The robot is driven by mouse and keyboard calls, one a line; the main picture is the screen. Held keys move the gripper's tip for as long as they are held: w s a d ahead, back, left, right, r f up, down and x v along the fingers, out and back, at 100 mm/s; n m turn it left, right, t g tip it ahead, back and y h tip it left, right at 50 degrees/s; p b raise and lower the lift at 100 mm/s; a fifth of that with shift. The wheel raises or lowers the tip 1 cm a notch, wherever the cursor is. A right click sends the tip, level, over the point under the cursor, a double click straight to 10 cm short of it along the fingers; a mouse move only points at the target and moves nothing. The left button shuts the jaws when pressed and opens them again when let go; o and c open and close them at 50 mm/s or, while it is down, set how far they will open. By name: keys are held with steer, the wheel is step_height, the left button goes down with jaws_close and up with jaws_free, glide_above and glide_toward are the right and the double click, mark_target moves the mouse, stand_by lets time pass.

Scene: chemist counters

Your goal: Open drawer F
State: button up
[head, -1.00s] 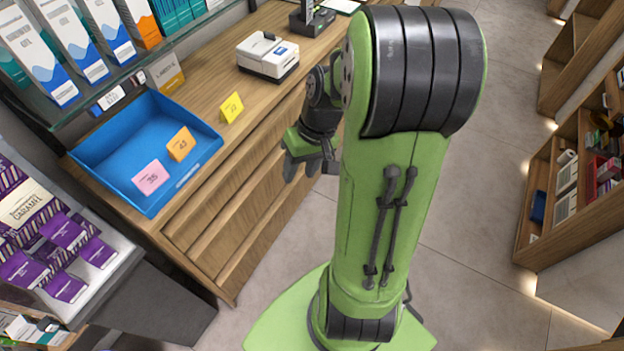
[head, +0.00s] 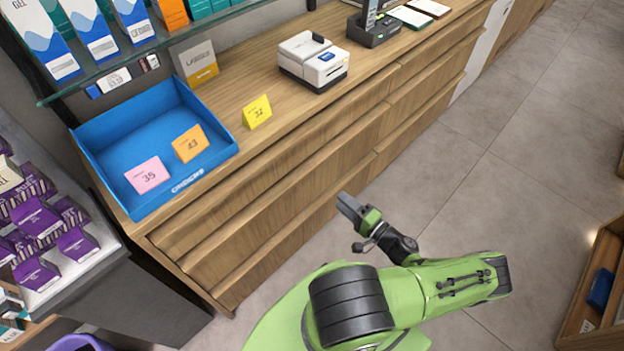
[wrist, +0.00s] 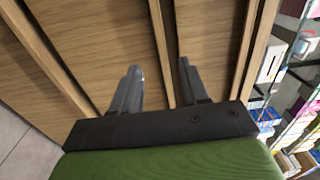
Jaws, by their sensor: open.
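The wooden counter (head: 262,211) has several long drawer fronts in stacked rows, with narrow ledges between them. I see no drawer letters, so I cannot tell which one is F. My gripper (head: 346,203) is low beside the counter front, in the middle of the head view, with its fingers pointing towards the drawers. In the wrist view my gripper (wrist: 160,73) is open and empty. Its two fingers lie either side of a wooden drawer edge (wrist: 160,46), with drawer panels (wrist: 102,35) around it. Whether the fingers touch the wood I cannot tell.
On the counter are a blue tray (head: 130,150) with number cards, a yellow card (head: 257,112) and a white printer (head: 312,62). A dark stand with purple boxes (head: 40,217) is at the left. Grey floor (head: 520,190) is free to the right; a shelf (head: 598,280) stands beyond.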

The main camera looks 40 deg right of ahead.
mark_target(308, 174)
steer(key=w, duration=0.4)
steer(key=w+b, duration=0.1)
steer(key=w, duration=0.8)
steer(key=shift+w+a+b, duration=0.25)
steer(key=shift+w+b, duration=0.05)
steer(key=shift+b, duration=0.05)
steer(key=shift+c, duration=0.2)
jaws_close()
